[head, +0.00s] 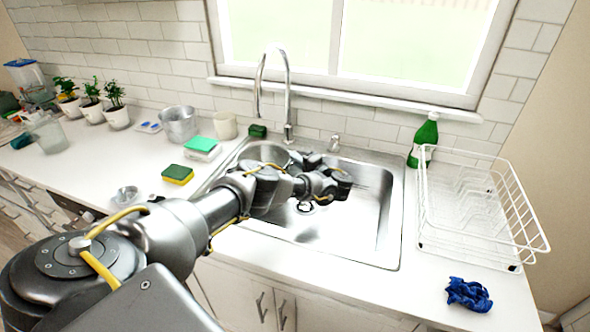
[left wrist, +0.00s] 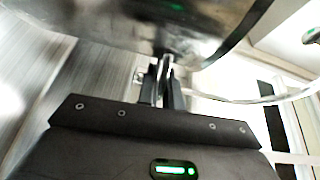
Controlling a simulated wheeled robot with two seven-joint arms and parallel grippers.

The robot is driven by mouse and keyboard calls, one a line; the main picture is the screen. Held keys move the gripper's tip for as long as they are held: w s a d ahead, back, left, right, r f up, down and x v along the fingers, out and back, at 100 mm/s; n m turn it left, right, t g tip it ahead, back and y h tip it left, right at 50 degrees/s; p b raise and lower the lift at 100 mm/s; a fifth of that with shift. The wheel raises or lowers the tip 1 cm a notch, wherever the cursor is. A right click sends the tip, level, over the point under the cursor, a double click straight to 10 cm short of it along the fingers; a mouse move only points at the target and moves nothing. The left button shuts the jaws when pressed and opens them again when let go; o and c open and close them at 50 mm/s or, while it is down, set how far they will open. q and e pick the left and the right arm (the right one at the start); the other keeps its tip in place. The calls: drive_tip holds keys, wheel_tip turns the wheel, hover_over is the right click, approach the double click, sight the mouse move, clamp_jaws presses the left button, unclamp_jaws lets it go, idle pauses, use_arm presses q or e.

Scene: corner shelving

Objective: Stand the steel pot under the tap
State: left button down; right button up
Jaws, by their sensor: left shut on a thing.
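My left gripper (head: 340,182) is over the sink (head: 393,235), below and to the right of the tap (head: 289,100). In the left wrist view, my left gripper (left wrist: 163,82) is shut on a large, shiny, rounded metal thing, which I take to be the steel pot (left wrist: 130,25). It fills the top of that view, with its curved edge at the right. My right gripper is out of view.
A grey metal container (head: 180,124) and a cream cup (head: 225,125) stand left of the sink, near sponges (head: 178,174). A green bottle (head: 425,138) and a white dish rack (head: 470,248) stand on the right. A blue cloth (head: 468,294) lies in front.

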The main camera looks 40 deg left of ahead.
use_arm(q)
wheel_tip(320, 180, down, 4)
drive_tip(key=shift+r+b, duration=0.1)
drive_tip(key=shift+b, duration=0.35)
drive_tip(key=c, duration=2)
unclamp_jaws()
drive_tip(key=shift+f, duration=0.25)
drive_tip(key=o, duration=0.4)
drive_tip(key=shift+o, duration=0.2)
drive_tip(key=shift+r, duration=0.15)
